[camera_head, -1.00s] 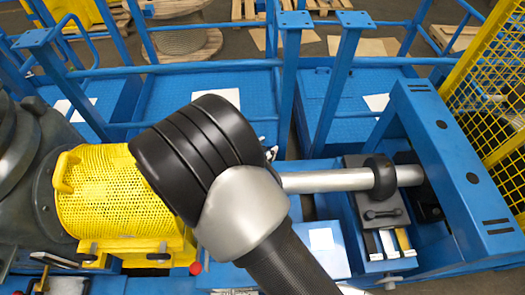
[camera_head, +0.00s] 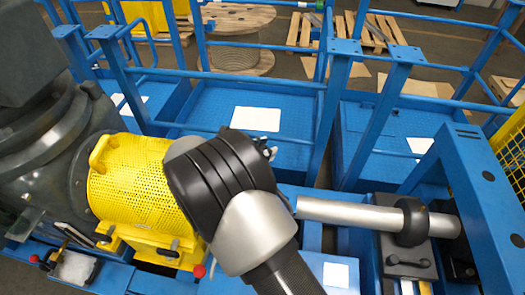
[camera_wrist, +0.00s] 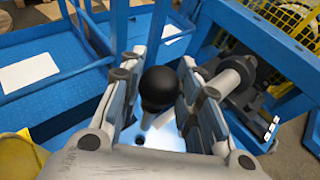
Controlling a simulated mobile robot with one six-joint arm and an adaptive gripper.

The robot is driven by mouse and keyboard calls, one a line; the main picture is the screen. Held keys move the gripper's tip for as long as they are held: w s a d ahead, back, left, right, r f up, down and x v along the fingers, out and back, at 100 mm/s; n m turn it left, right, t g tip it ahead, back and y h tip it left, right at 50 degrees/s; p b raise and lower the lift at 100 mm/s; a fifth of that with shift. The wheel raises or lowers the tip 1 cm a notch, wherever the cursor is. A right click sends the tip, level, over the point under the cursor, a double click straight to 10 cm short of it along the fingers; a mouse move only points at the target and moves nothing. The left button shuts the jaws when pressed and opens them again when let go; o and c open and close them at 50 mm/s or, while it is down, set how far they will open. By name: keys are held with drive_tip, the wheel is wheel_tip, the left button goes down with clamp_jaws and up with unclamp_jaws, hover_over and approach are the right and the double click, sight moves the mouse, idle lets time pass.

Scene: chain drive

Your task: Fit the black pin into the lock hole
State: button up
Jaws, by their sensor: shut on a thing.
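The black pin (camera_wrist: 160,88) has a round black knob and shows between the fingers of my gripper (camera_wrist: 155,95) in the wrist view. My gripper is shut on it. A pale shaft runs down from the knob. A small dark round hole (camera_wrist: 140,140) shows on a bright surface below, apart from the knob; I cannot tell whether it is the lock hole. The pin's lower end is not clear. In the head view my arm hides the pin and nearly all of my gripper.
A yellow perforated guard (camera_head: 140,190) is left of my arm, with a red knob (camera_head: 199,271) below it. A silver shaft (camera_head: 350,213) runs to the right. Blue railings (camera_head: 260,80) and a blue beam (camera_head: 480,200) stand behind and right.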

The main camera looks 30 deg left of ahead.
drive_tip(key=shift+f, duration=0.1)
drive_tip(key=shift+f+b, duration=1.9)
drive_tip(key=shift+f, duration=0.9)
wheel_tip(320, 180, down, 8)
drive_tip(key=b, duration=0.5)
drive_tip(key=shift+b, duration=0.3)
idle(1.7)
drive_tip(key=o, duration=1.2)
drive_tip(key=v, duration=1.2)
